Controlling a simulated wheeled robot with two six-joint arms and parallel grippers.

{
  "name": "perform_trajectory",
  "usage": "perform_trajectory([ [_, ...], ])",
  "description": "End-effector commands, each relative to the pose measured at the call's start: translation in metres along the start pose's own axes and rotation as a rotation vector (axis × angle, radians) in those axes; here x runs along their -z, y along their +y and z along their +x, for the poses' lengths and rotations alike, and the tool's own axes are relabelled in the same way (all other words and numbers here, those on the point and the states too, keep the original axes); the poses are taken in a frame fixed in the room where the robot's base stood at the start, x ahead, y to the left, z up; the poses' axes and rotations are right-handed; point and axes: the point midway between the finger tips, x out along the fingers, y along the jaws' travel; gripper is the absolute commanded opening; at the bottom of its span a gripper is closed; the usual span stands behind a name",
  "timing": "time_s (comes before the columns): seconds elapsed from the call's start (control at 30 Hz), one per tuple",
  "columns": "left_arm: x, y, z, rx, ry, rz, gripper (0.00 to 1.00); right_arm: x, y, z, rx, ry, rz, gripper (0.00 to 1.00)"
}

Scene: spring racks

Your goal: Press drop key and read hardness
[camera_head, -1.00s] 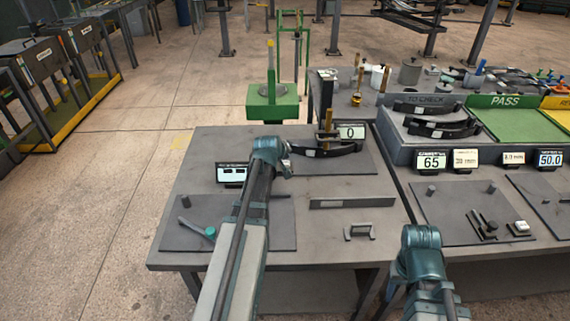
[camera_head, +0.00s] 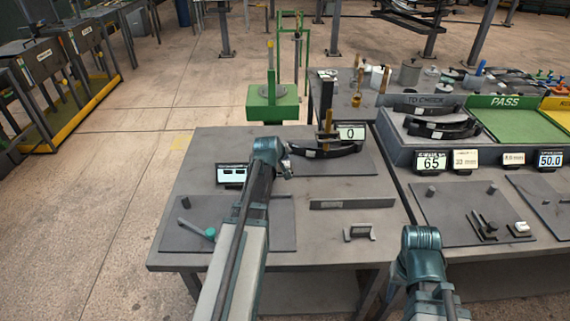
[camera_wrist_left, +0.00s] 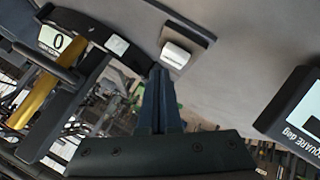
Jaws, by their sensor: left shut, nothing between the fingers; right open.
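The hardness tester stands at the back of the near table, with a brass-coloured column (camera_head: 328,125) and a display (camera_head: 351,132) reading 0. The same display shows in the left wrist view (camera_wrist_left: 55,40). A dark curved spring leaf (camera_head: 325,151) lies at the tester. In the left wrist view, a white key (camera_wrist_left: 175,56) on a dark plate lies just beyond the tips of my left gripper (camera_wrist_left: 158,72). The gripper is shut and empty; contact with the key cannot be told. It also shows in the head view (camera_head: 286,167). My right arm is at lower right, its fingers not visible.
A second display (camera_head: 231,173) stands left of my left arm. A flat bar (camera_head: 352,203) and a grey handle (camera_head: 359,232) lie on the table. To the right are the TO CHECK rack (camera_head: 415,100), the green PASS tray (camera_head: 515,125) and a display reading 65 (camera_head: 431,162).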

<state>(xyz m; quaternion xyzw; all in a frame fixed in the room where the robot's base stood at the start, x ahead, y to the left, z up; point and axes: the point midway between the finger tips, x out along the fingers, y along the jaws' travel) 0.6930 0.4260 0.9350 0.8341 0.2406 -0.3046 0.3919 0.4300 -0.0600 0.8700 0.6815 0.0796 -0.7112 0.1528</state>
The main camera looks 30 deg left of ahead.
Motion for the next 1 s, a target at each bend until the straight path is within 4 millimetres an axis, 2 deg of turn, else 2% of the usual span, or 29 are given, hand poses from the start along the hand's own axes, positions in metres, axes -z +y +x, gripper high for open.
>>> perform_trajectory([
  [0.57,-0.0001,-0.0001,0.0002,0.0,0.0,0.0,0.0,0.0,0.0,0.0002,0.0,0.0,0.0,0.5],
  [1.0,-0.0043,-0.0042,0.0058,0.0,0.0,0.0,0.0,0.0005,-0.0008,0.0083,0.0,0.0,0.0,0.5],
])
